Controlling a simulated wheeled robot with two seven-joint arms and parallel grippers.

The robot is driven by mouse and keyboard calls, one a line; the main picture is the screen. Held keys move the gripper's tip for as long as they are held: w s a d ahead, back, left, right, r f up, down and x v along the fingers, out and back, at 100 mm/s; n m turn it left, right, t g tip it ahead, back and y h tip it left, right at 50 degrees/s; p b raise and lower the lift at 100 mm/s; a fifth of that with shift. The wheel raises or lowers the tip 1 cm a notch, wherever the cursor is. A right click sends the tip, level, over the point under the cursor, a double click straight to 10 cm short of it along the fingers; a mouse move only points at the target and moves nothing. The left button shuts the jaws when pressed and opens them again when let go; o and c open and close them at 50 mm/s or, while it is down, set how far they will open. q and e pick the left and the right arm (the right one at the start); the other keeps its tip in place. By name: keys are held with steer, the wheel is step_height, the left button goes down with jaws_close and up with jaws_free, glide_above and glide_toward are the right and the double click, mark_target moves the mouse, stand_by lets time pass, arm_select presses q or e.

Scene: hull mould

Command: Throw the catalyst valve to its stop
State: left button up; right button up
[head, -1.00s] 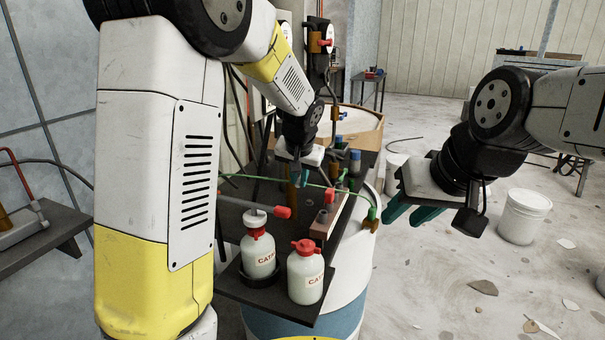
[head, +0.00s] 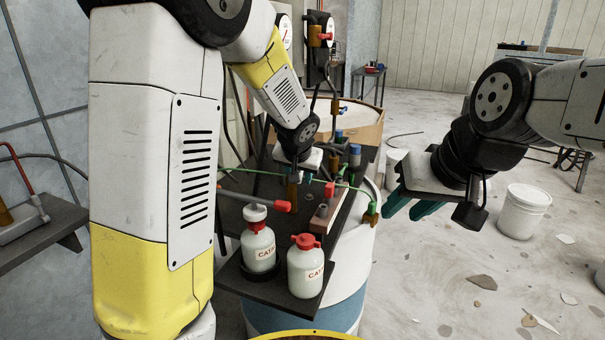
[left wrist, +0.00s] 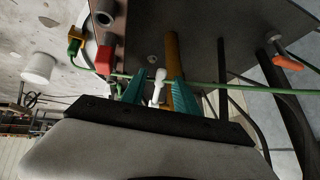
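A small white lever-like piece (left wrist: 158,86) stands between my left fingers in the left wrist view, beside an upright brass-coloured tube (left wrist: 180,70). I cannot tell for sure whether it is the catalyst valve's handle. My left gripper (head: 301,178) is over the dark bench; its teal fingers (left wrist: 156,92) are apart on either side of the white piece, with gaps showing. My right gripper (head: 411,207) is open and empty, right of the bench.
Two white bottles with labels, one red-capped (head: 305,270) and one white-capped (head: 258,248), stand on the front shelf. A green hose (head: 350,187) crosses the bench near my left gripper. A red block (head: 330,189) is close by. A white bucket (head: 523,211) stands on the floor.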

arm_select(q)
steer(key=v, duration=0.7)
steer(key=shift+s+r, duration=0.25)
steer(key=shift+r, duration=0.05)
